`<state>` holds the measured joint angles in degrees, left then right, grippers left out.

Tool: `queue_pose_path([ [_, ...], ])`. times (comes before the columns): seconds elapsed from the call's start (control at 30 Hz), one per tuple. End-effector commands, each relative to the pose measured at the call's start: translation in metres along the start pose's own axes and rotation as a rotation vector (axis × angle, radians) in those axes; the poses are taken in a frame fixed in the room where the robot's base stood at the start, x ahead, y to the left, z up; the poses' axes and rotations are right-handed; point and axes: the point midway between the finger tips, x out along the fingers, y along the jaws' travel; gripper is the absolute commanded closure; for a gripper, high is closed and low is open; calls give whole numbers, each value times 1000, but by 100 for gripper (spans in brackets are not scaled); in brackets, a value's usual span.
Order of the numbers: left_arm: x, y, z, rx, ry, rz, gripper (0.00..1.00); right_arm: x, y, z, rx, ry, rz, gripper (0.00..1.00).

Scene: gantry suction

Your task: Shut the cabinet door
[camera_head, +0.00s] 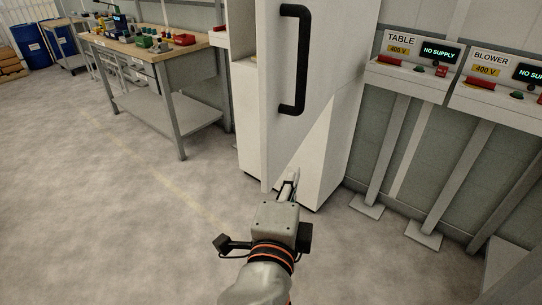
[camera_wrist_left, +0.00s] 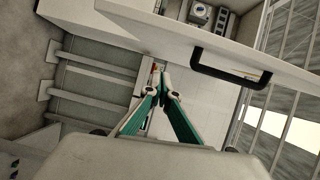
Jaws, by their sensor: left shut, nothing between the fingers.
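The white cabinet (camera_head: 338,130) stands ahead of me. Its white door (camera_head: 277,125) is open, with a long black upright handle (camera_head: 303,60) on its face. In the left wrist view the door (camera_wrist_left: 125,27) crosses the upper part, with its black handle (camera_wrist_left: 228,70) to the right; beyond its top edge some of the inside shows. My left gripper (camera_head: 290,177) is low, by the door's lower part; it is shut and empty. Its fingertips (camera_wrist_left: 162,82) meet in the wrist view below the door panel. I cannot tell whether they touch it. My right gripper is out of view.
A workbench (camera_head: 150,50) with small coloured parts stands at the back left. Control boxes (camera_head: 412,65) on grey posts line the right wall. Blue drums (camera_head: 30,42) stand far left. The floor (camera_head: 110,220) at left and front is clear.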

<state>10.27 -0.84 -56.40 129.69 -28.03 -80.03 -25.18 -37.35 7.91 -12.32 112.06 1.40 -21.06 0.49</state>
Motion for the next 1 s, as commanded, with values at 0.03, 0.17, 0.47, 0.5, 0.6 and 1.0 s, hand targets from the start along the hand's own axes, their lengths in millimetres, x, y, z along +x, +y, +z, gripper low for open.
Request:
queue_pose_path([
  [0.03,-3,-9,-2,30,-6,-27,100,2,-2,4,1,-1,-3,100],
  [0.17,-8,-22,-4,68,-17,-57,100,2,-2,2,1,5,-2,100],
  [0.47,31,-26,-3,74,-21,-60,100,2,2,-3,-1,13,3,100],
  [0.5,39,-27,-3,72,-21,-60,100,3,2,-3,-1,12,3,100],
  [0.6,59,-28,-3,73,-20,-60,100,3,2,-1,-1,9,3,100],
  [1.0,98,-31,28,70,-20,-56,100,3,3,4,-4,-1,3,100],
])
